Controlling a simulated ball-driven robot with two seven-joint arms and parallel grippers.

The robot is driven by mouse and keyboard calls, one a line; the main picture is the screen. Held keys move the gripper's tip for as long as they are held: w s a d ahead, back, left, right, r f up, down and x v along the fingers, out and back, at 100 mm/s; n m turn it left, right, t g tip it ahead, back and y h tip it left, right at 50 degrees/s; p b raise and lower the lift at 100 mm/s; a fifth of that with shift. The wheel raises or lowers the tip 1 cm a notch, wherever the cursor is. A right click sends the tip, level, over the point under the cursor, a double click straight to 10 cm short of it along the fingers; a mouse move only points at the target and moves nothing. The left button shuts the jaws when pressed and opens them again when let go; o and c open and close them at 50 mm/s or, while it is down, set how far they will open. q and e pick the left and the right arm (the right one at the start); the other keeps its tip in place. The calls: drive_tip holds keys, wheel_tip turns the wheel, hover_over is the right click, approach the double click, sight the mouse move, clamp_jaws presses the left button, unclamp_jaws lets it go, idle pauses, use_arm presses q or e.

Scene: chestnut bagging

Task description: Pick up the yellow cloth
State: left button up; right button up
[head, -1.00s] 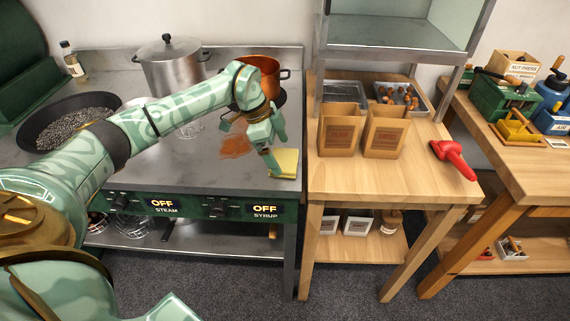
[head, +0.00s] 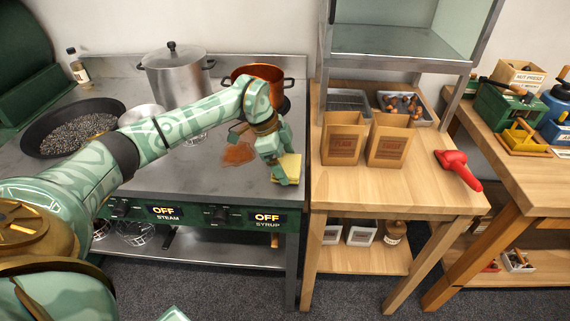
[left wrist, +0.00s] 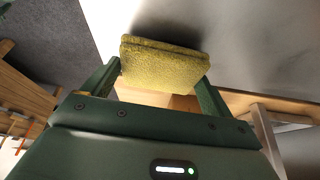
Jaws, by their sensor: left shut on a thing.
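The yellow cloth (head: 289,167) is a small folded pad at the right front corner of the steel counter in the head view. My left gripper (head: 284,172) is at the cloth, its fingers pointing down. In the left wrist view the cloth (left wrist: 165,66) sits between the two fingers of the left gripper (left wrist: 160,85), which are shut on it. Whether the cloth still touches the counter is hard to tell. My right gripper is not in view.
A brown spill (head: 238,154) lies on the counter left of the gripper. A copper pot (head: 262,74) and a steel pot (head: 174,75) stand behind. Two paper bags (head: 345,140) and a red scoop (head: 458,168) are on the wooden table at right.

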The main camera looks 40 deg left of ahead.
use_arm(q)
drive_tip(key=s+a+r+p, duration=0.1)
drive_tip(key=s+r+p, duration=0.3)
drive_tip(key=s+r, duration=0.7)
drive_tip(key=s, duration=0.3)
drive_tip(key=shift+a+r, duration=0.4)
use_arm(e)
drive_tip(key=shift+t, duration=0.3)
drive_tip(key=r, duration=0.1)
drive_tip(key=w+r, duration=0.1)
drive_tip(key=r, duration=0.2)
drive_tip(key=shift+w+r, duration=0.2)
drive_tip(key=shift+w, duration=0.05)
